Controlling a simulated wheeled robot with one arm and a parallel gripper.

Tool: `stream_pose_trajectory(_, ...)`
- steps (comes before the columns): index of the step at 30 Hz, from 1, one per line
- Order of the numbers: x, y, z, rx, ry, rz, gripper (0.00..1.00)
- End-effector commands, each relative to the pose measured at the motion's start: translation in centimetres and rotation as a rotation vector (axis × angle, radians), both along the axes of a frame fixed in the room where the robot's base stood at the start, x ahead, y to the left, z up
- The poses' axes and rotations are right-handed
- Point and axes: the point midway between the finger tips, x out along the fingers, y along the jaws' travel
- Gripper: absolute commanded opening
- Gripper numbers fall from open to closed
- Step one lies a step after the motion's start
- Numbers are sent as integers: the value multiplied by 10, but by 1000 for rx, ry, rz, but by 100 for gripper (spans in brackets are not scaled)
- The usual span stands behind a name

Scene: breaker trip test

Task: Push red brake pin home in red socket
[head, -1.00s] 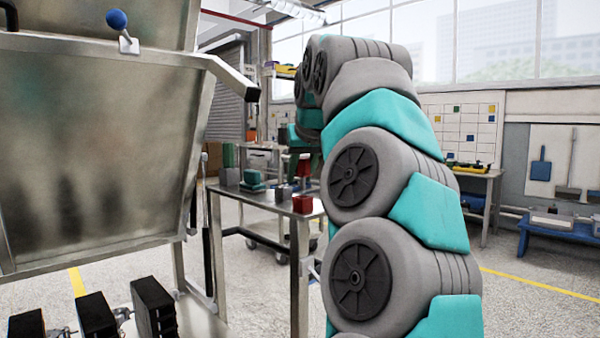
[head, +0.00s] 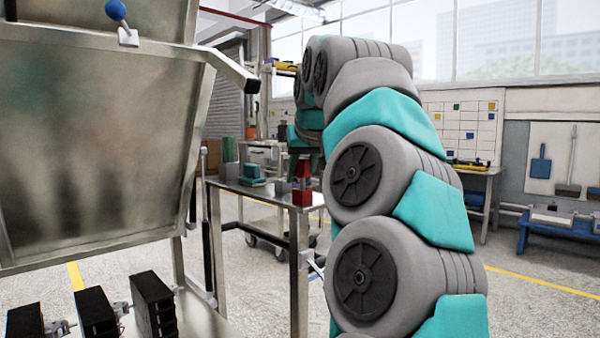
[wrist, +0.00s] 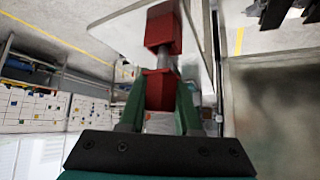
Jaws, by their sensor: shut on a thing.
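The red brake pin (wrist: 160,88) has a red block head and a grey metal shaft. My gripper (wrist: 160,105) has green fingers and is shut on the head. The pin also shows in the head view (head: 302,167), upright above the red socket (head: 302,197). The socket is a red block at the table's near right corner, and it shows in the wrist view (wrist: 164,28). The shaft spans the gap between head and socket, and its tip seems to meet the socket. I cannot tell how deep it sits. The head stands clear of the socket.
The metal table (head: 260,192) also holds a green block (head: 229,176), a teal-green piece (head: 253,182) and a grey block (head: 282,187), left of the socket. A large metal panel (head: 95,150) stands at left, with black boxes (head: 152,300) below it.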

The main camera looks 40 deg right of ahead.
Motion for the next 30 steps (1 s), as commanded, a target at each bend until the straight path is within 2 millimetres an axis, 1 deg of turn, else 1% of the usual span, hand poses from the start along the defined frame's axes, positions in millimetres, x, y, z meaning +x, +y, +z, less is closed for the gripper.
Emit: stream_pose_trajectory(30,0,0,-24,0,0,0,0)
